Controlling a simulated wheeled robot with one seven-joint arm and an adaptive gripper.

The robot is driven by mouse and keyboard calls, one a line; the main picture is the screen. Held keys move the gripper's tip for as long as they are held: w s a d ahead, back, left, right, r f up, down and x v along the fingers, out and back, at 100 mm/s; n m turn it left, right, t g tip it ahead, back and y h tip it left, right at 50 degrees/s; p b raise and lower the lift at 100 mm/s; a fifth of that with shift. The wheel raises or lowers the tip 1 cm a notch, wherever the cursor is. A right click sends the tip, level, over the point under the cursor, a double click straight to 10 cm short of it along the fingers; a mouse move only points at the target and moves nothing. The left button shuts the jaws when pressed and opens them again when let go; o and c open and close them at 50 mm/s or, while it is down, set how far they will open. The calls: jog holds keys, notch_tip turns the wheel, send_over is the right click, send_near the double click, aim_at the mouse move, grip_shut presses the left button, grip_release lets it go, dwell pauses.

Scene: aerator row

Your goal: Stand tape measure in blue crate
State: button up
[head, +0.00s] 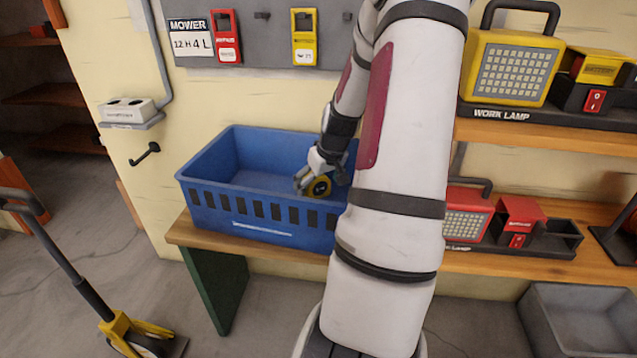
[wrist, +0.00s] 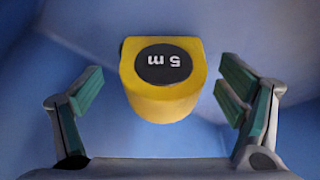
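The yellow tape measure (head: 320,187) with a black disc is inside the blue crate (head: 262,212), towards its right side. Its disc face is turned to the head camera. In the wrist view the tape measure (wrist: 163,103) shows its "5 m" label upside down, between the two green-padded fingers. My gripper (head: 318,183) reaches down into the crate around it. In the wrist view my gripper (wrist: 160,95) is open, with a gap on each side of the tape measure. The tape measure's underside and its contact with the crate floor are hidden.
The crate stands on a wooden shelf (head: 485,262); my arm hides its right end. The crate's left part is empty. A yellow work lamp (head: 513,70) and a red lamp (head: 466,212) stand to the right. A grey bin (head: 580,322) is on the floor.

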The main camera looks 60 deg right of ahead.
jog(key=p+v, duration=0.6)
jog(key=v, duration=0.6)
jog(key=a+r+n+g, duration=0.1)
jog(key=a+r, duration=0.3)
jog(key=a, duration=0.4)
jog(key=w+a+r+n, duration=0.1)
jog(key=a+r, duration=0.2)
jog(key=a, duration=0.6)
jog(key=a+r+n+g, duration=0.1)
jog(key=a+r, duration=0.3)
jog(key=a, duration=0.4)
jog(key=s+a+r+n+g+y, duration=0.1)
jog(key=s+a+r+n+y, duration=0.1)
jog(key=s+a, duration=1.3)
jog(key=shift+s+a+r+n, duration=0.3)
jog(key=shift+s+r, duration=0.55)
jog(key=shift+s, duration=0.2)
